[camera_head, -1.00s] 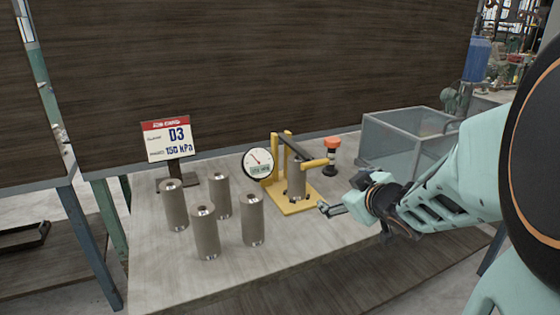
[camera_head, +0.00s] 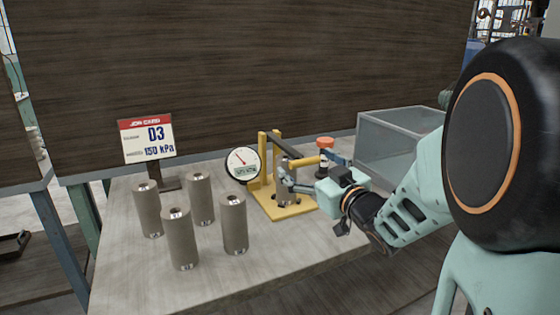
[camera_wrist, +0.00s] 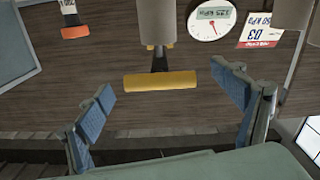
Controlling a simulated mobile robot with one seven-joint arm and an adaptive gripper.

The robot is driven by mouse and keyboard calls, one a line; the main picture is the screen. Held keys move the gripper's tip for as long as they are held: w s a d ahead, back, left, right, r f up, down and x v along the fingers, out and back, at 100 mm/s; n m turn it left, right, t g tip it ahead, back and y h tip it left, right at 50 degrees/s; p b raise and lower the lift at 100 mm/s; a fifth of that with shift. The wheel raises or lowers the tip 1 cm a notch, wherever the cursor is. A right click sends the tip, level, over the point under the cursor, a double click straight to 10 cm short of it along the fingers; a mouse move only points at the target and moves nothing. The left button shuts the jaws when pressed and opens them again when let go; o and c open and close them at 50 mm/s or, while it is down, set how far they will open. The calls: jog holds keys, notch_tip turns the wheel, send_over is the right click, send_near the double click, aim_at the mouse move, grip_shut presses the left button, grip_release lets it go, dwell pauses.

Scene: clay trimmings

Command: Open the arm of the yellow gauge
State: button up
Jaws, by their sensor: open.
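The yellow gauge (camera_head: 263,158) stands on the table with a yellow base and posts, and a round white dial (camera_head: 242,161) at its left. Its dark arm (camera_head: 283,147) lies across the top, lowered over a metal cylinder (camera_head: 287,194), and ends in a yellow crossbar handle (camera_head: 305,162). In the wrist view the handle (camera_wrist: 162,80) lies crosswise between my fingers, apart from both. My gripper (camera_head: 313,173) is open and empty at the front right of the gauge; its two blue-padded fingers (camera_wrist: 166,108) are spread wide. My gripper partly hides the cylinder and base.
Several metal cylinders (camera_head: 235,224) stand left of the gauge. A red-topped button post (camera_head: 325,143) is close behind my gripper, and a clear bin (camera_head: 393,140) is at the back right. The table's front (camera_head: 290,245) is clear.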

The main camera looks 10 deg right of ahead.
aim_at(300, 156)
jog(key=shift+x, duration=1.85)
jog(key=c, duration=2)
